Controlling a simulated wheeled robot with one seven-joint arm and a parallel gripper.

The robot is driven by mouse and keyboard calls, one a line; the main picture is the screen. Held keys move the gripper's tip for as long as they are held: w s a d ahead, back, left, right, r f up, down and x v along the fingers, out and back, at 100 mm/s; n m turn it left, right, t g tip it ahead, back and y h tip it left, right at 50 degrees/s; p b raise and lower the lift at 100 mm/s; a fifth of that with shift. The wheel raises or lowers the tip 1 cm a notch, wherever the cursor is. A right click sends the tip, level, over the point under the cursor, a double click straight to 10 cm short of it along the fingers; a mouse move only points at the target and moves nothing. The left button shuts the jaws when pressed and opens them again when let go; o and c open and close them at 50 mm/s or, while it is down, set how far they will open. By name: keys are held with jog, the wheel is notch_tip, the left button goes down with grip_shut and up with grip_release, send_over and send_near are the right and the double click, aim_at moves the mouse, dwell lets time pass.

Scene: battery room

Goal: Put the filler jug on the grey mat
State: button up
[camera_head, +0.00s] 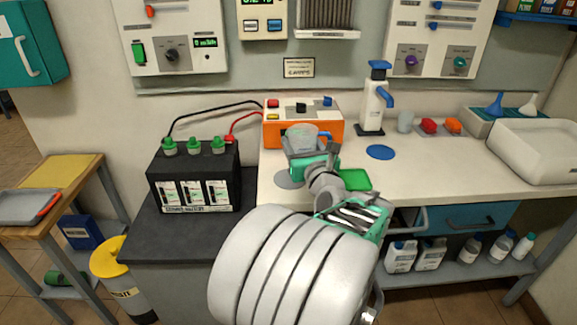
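The filler jug appears to be the clear, pale grey vessel (302,136) in front of the orange charger. Its rim and upper wall show, and its lower part is hidden by my gripper. My gripper (303,151), dark with teal parts, is at the jug, reaching away from me over the counter. Its fingers overlap the jug in the picture, but I cannot tell whether they are closed on it. The round grey mat (287,180) lies flat on the counter just below and left of my gripper, partly covered by my arm.
A black battery (195,178) with green caps stands left, wired to the orange charger (316,118). A green mat (356,179) and blue round mat (380,152) lie right. A white pump bottle (374,105) stands behind.

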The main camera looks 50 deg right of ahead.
jog(key=w+d+f, duration=0.1)
jog(key=w+f, duration=0.1)
jog(key=w+d+f+b, duration=0.1)
jog(key=w+d+f, duration=0.1)
jog(key=w+f, duration=0.1)
jog(key=w+d+f, duration=0.1)
jog(key=w+f, duration=0.1)
jog(key=shift+w+d+f, duration=0.15)
jog(key=shift+w+d, duration=0.2)
jog(key=shift+w+d+f+b, duration=0.15)
jog(key=shift+f+b, duration=0.15)
jog(key=shift+f, duration=0.65)
jog(key=shift+w+d+f+b, duration=0.1)
jog(key=shift+f+b, duration=0.2)
jog(key=shift+f, duration=0.6)
jog(key=shift+f, duration=0.15)
jog(key=o, duration=1.6)
